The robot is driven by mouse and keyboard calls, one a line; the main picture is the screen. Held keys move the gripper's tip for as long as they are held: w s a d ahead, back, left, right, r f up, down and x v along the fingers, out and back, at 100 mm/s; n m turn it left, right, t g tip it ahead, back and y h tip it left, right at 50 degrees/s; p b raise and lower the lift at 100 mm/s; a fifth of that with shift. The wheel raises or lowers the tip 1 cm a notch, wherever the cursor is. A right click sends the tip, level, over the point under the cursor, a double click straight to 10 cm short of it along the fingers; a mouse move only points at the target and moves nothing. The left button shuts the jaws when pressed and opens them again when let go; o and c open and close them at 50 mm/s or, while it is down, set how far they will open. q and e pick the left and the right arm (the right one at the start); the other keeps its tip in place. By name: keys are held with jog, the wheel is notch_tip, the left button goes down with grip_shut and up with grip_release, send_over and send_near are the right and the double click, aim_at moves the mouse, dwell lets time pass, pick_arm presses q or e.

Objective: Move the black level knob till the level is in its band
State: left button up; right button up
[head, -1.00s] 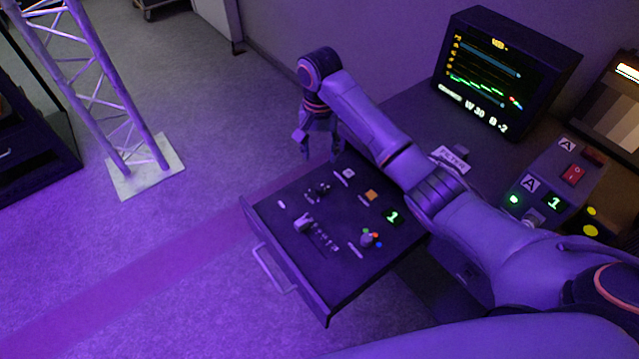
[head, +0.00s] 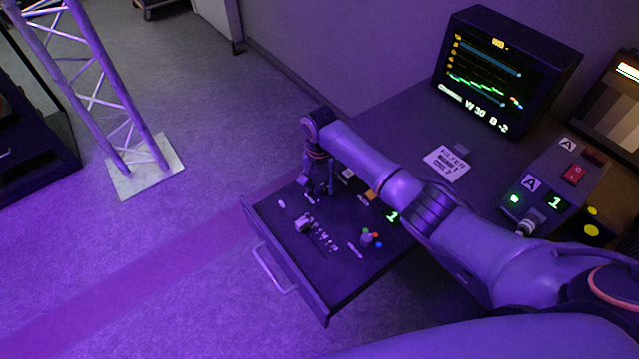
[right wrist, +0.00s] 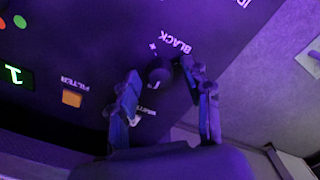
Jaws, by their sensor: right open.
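The black level knob (right wrist: 158,74) is a small dark round knob beside the "BLACK" label in the right wrist view. My right gripper (right wrist: 163,84) is open, with one finger on each side of the knob. I cannot tell whether the fingers touch it. In the head view the right gripper (head: 318,188) is low over the far left part of the pulled-out control drawer (head: 330,290) and hides the knob. The monitor (head: 497,75) shows a green trace between coloured lines and reads "W 30 B -2". My left gripper is not in view.
The drawer also carries an orange filter button (right wrist: 72,98), a lit "1" display (right wrist: 14,75), a lever (head: 304,223) and a joystick with coloured dots (head: 367,238). A switch box (head: 550,185) stands at the right. A truss (head: 100,95) stands at the left.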

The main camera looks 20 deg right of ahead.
grip_shut()
jog(key=shift+r+n+p, duration=0.2)
jog(key=shift+n+p, duration=0.4)
jog(key=shift+p, duration=0.05)
jog(key=shift+n+p, duration=0.35)
jog(key=shift+n, duration=0.15)
jog(key=shift+f+n+p, duration=0.15)
jog(key=shift+n+p, duration=0.2)
jog(key=shift+n, duration=0.75)
grip_release()
